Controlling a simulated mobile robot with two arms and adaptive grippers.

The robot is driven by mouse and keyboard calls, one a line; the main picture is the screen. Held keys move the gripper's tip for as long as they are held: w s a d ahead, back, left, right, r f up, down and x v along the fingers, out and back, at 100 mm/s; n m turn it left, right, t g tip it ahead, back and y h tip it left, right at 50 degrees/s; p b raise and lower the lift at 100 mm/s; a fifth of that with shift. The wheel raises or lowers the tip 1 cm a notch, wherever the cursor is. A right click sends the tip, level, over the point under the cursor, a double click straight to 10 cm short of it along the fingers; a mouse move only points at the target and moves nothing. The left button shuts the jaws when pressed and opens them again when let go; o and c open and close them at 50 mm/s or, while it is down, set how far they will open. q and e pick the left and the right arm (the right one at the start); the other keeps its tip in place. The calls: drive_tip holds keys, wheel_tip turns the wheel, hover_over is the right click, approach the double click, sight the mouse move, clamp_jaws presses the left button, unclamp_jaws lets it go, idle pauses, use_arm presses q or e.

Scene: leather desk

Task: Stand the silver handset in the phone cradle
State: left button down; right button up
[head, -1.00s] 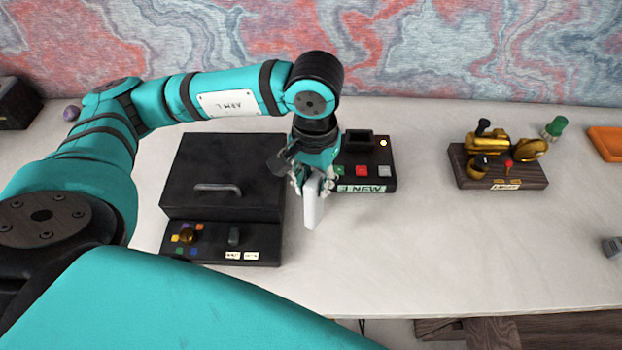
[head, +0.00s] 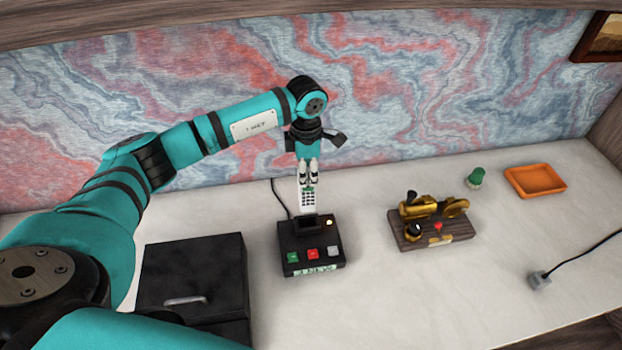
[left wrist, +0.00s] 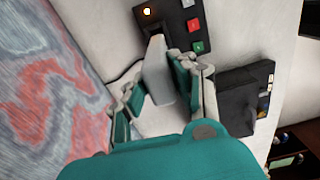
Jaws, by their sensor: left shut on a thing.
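The silver handset (head: 308,197) hangs upright from my left gripper (head: 308,178), its keypad side toward the head camera. My left gripper is shut on its upper part. The phone cradle is a black box (head: 292,262) with a dark slot (head: 306,225) at the back, a lit lamp and green, red and white buttons. In the head view the handset's lower end is just above or behind the slot; I cannot tell whether they touch. In the left wrist view the handset (left wrist: 158,72) lies between the fingers and points toward the cradle (left wrist: 184,22). My right gripper is out of view.
A black box with a handle (head: 200,268) stands left of the cradle. A brass device on a wooden base (head: 440,238), a green-topped object (head: 475,178) and an orange tray (head: 536,179) are to the right. A cable runs behind the cradle. Desk between them is clear.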

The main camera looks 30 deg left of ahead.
sight(307, 197)
use_arm(q)
drive_tip(key=shift+w+a+n, duration=0.15)
drive_tip(key=shift+n, duration=0.25)
drive_tip(key=shift+r, duration=0.1)
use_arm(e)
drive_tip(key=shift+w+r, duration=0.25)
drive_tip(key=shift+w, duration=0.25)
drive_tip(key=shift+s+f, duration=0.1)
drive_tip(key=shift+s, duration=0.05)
use_arm(q)
drive_tip(key=shift+f+b, duration=2.7)
drive_tip(key=shift+f, duration=0.25)
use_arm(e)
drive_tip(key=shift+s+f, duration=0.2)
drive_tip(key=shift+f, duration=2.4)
use_arm(q)
drive_tip(key=shift+b, duration=0.6)
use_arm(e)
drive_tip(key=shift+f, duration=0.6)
use_arm(q)
drive_tip(key=shift+f+b, duration=1.75)
drive_tip(key=shift+f, duration=0.3)
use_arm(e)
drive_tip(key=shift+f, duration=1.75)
use_arm(q)
drive_tip(key=c, duration=1)
unclamp_jaws()
